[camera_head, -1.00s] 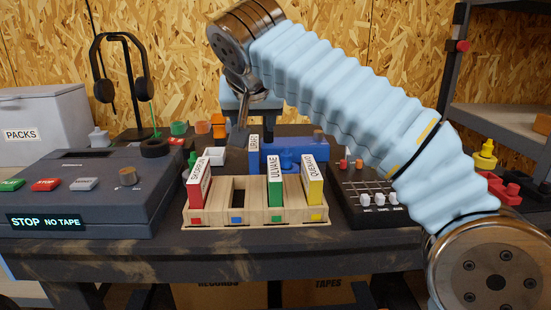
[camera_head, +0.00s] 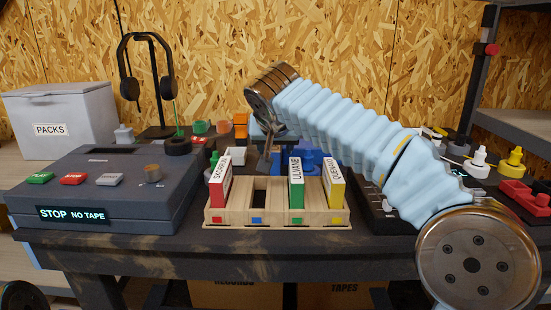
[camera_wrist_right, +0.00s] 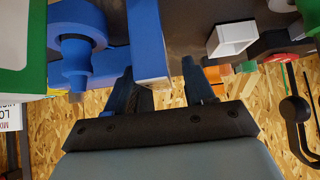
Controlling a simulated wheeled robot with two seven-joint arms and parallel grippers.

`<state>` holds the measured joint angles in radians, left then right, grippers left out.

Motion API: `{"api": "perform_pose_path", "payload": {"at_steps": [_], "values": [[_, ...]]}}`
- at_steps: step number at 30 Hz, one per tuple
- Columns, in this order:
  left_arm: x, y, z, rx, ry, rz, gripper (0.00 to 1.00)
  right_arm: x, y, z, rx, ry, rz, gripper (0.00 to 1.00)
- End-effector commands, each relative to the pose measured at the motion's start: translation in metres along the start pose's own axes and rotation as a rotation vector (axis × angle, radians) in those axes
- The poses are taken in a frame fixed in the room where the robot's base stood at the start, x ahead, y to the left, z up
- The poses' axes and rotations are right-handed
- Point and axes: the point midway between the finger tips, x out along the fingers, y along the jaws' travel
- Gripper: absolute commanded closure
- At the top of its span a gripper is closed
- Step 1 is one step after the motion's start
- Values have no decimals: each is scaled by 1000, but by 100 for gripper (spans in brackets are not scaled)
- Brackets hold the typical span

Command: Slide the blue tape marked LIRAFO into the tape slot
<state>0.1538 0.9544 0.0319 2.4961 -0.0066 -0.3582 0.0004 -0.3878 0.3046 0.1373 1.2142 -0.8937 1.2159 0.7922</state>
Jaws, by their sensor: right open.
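The blue tape (camera_wrist_right: 148,38) is a narrow upright blue block in the wrist view. Its end reaches between the two fingers of my right gripper (camera_wrist_right: 158,72). These are open, one finger on each side, and I see no firm grip. In the head view my right gripper (camera_head: 268,160) hangs behind the wooden rack (camera_head: 277,216) and mostly hides the tape. The tape's LIRAFO label does not show now. The dark tape slot (camera_head: 111,150) is in the top of the grey deck (camera_head: 70,190) at left, whose display reads STOP NO TAPE. My left gripper is not in view.
The rack holds a red (camera_head: 218,186), a green (camera_head: 296,188) and a yellow tape (camera_head: 334,186); its blue-marked place (camera_head: 260,190) is empty. A blue tape dispenser (camera_head: 314,158) stands behind it. Headphones on a stand (camera_head: 147,75) and a PACKS box (camera_head: 60,120) are at left.

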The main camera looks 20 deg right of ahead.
Motion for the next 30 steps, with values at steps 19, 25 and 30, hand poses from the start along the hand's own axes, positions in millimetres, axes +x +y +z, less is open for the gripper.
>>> {"api": "perform_pose_path", "payload": {"at_steps": [19, 25, 30], "values": [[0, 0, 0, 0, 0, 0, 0, -1, 0, -1, 0, 1, 0, 100], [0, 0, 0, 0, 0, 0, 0, -9, 0, -10, 1, 3, 0, 100], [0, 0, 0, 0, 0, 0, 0, -30, -3, -24, -1, 4, -4, 100]]}}
